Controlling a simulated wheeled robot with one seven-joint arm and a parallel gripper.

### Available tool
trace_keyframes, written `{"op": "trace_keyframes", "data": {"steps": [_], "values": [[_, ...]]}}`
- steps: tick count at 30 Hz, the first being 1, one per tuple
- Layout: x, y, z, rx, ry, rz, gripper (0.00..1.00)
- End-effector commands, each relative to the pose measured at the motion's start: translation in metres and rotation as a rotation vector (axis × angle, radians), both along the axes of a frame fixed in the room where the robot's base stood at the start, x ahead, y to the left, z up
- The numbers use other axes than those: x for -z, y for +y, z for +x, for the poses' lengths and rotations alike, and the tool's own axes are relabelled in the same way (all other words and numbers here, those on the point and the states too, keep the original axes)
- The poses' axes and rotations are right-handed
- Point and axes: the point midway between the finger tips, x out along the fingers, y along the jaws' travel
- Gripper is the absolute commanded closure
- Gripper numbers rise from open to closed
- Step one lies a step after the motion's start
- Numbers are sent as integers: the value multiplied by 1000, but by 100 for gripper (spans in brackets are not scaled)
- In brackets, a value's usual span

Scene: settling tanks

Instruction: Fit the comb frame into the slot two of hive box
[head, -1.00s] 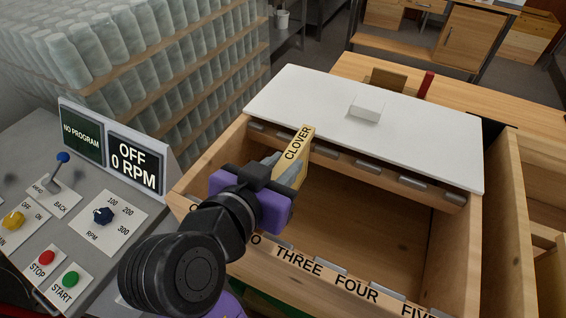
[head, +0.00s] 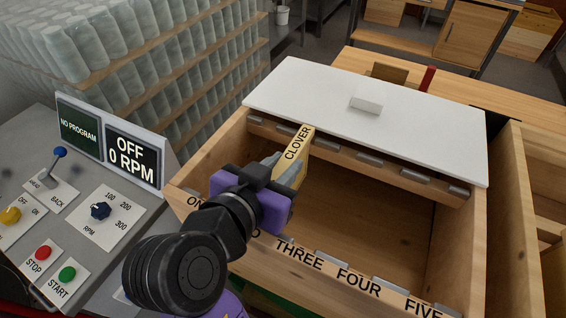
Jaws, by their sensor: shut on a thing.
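My gripper (head: 262,190) is shut on the comb frame (head: 293,160), whose top bar reads CLOVER. The frame is inside the left part of the open wooden hive box (head: 462,245), below the level of the white lid's near edge. Its far end is close to the back rail. The front wall carries the slot labels ONE to FIVE, with metal tabs along it. My gripper and wrist cover part of the TWO label (head: 256,234) and the near end of the frame. I cannot tell whether the frame is seated in the slot.
A white lid (head: 420,122) with a handle covers the back of the box. A grey control panel (head: 130,215) with a screen reading OFF 0 RPM stands at left. Shelves of jars (head: 150,60) are behind it. The box's right part is empty.

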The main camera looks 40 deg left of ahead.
Motion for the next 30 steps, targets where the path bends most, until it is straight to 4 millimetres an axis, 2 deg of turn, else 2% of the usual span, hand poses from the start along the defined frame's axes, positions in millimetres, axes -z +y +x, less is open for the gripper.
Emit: {"op": "trace_keyframes", "data": {"steps": [25, 26, 29, 30], "values": [[16, 0, 0, -1, -4, 2, 100], [15, 0, 0, -1, -4, 2, 71], [15, 0, 0, -1, -3, 2, 51], [16, 0, 0, -1, -3, 2, 51]]}}
